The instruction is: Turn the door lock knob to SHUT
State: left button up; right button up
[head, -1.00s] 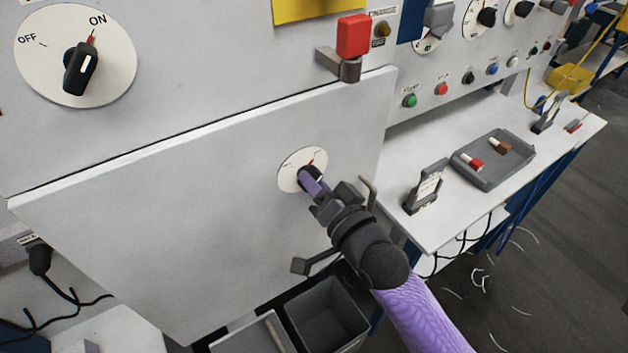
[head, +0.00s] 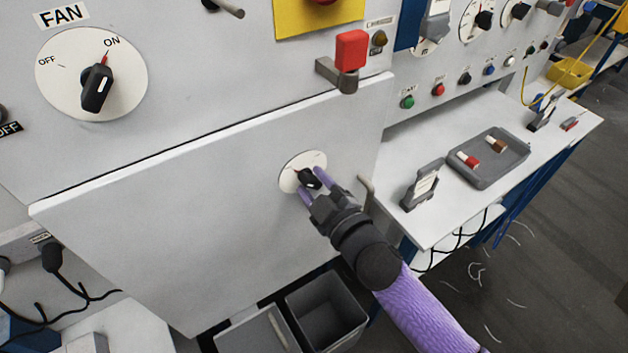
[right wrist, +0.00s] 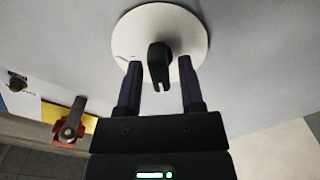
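The door lock knob (head: 307,178) is a small black knob on a white dial (head: 288,182) on the broad grey door (head: 190,210). Its red mark points to the left of the dial; the dial's lettering is too small to read. My right gripper (head: 313,185) is at the dial, with its purple fingers spread. In the right wrist view the black knob (right wrist: 159,66) stands between the two fingers, with a gap on each side, in front of the white dial (right wrist: 140,30). My left gripper is not in view.
A bent grey door handle (head: 366,192) is just right of my right gripper. A red block on a bracket (head: 350,50) is above the door's corner. The FAN dial (head: 60,85) is at upper left. A grey tray (head: 487,175) lies on the side table; an open bin (head: 326,310) is below.

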jog(key=shift+o, duration=0.3)
jog(key=shift+s+d, duration=0.15)
jog(key=shift+d, duration=0.05)
jog(key=p+v, duration=0.2)
jog(key=v, duration=0.4)
jog(key=shift+s+p, duration=0.2)
jog(key=shift+p, duration=0.2)
jog(key=shift+d, duration=0.15)
